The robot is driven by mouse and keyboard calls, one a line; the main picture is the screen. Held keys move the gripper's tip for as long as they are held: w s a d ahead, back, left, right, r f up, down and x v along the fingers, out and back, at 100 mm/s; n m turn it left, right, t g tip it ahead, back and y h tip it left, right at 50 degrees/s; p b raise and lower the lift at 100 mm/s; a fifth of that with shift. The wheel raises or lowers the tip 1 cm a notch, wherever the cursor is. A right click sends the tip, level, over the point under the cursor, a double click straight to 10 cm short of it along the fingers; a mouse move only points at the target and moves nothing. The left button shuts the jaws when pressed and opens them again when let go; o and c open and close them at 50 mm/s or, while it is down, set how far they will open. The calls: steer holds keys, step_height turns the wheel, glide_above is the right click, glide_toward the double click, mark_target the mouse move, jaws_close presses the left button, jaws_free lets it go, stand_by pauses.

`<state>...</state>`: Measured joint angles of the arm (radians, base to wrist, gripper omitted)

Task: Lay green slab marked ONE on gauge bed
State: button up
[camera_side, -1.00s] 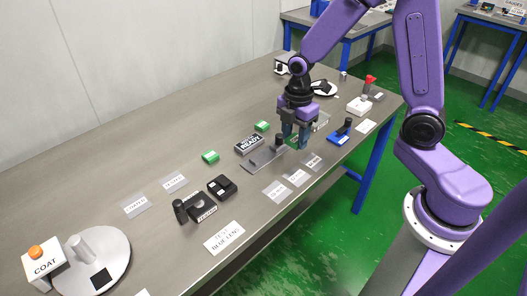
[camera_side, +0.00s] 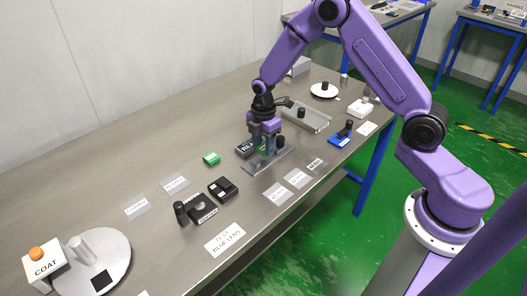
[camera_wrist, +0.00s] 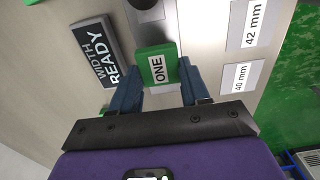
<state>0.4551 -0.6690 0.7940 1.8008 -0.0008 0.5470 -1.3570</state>
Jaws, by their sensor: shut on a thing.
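My gripper (camera_side: 264,155) is shut on the green slab marked ONE, whose label faces up in the wrist view (camera_wrist: 157,66) between my two blue fingertips. In the side view the slab is mostly hidden by the fingers. The gauge bed looks to be the grey metal plate (camera_side: 256,168) with a dark round knob (camera_side: 280,142). My gripper and the slab are over this plate, left of the knob. I cannot tell whether the slab touches the plate.
A black WIDTH READY sign (camera_wrist: 95,53) stands close to the left of the slab. Labels 42 mm (camera_wrist: 255,24) and 40 mm (camera_wrist: 241,77) lie to the right. Another green block (camera_side: 211,158) lies to the left. A metal tray (camera_side: 306,116) is behind right.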

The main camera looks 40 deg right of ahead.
mark_target(263, 148)
steer(key=shift+f, duration=1.5)
steer(key=shift+f, duration=0.15)
steer(key=o, duration=1)
